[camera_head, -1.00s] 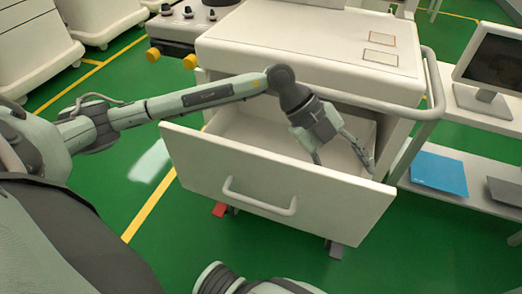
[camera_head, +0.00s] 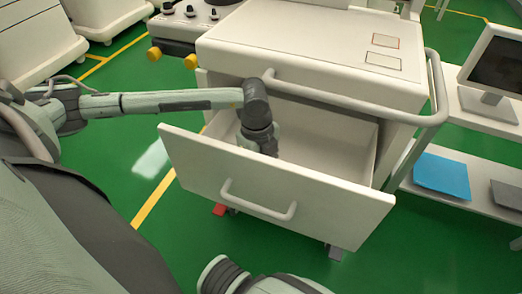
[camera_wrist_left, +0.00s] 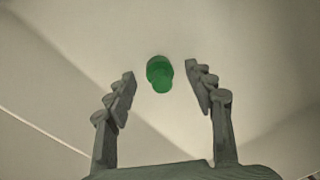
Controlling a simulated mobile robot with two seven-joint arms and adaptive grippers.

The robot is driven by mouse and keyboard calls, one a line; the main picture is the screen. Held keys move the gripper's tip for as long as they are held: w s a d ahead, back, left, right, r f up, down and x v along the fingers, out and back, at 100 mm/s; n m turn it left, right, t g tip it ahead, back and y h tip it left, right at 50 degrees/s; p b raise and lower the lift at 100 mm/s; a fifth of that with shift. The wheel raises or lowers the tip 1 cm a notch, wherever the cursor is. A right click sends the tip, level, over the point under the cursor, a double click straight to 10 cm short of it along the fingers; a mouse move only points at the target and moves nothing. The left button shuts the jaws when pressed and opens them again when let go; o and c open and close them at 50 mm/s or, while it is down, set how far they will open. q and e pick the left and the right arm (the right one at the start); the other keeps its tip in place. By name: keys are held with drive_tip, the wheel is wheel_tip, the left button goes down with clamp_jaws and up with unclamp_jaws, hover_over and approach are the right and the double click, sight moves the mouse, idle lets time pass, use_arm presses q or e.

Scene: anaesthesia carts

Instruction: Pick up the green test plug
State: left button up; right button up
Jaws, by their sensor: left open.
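The green test plug (camera_wrist_left: 160,74) shows in the left wrist view, lying on the pale drawer interior, just beyond and between my open fingertips. My left gripper (camera_wrist_left: 159,82) is open and empty, with a finger on each side of the plug's line and no visible contact. In the head view my left arm reaches over the front of the open drawer (camera_head: 270,190), and the wrist points down inside it. The fingertips and the plug are hidden there behind the drawer front. My right gripper is not in view.
The white cart top (camera_head: 310,50) and its rail (camera_head: 340,98) stand just behind the open drawer. A side shelf at right holds a monitor (camera_head: 497,62) and a blue folder (camera_head: 441,175). The drawer's right part looks empty.

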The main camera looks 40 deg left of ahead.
use_arm(q)
drive_tip(key=shift+f, duration=0.4)
drive_tip(key=shift+c, duration=0.5)
drive_tip(key=c, duration=1)
drive_tip(key=shift+o, duration=0.2)
drive_tip(key=shift+r, duration=0.1)
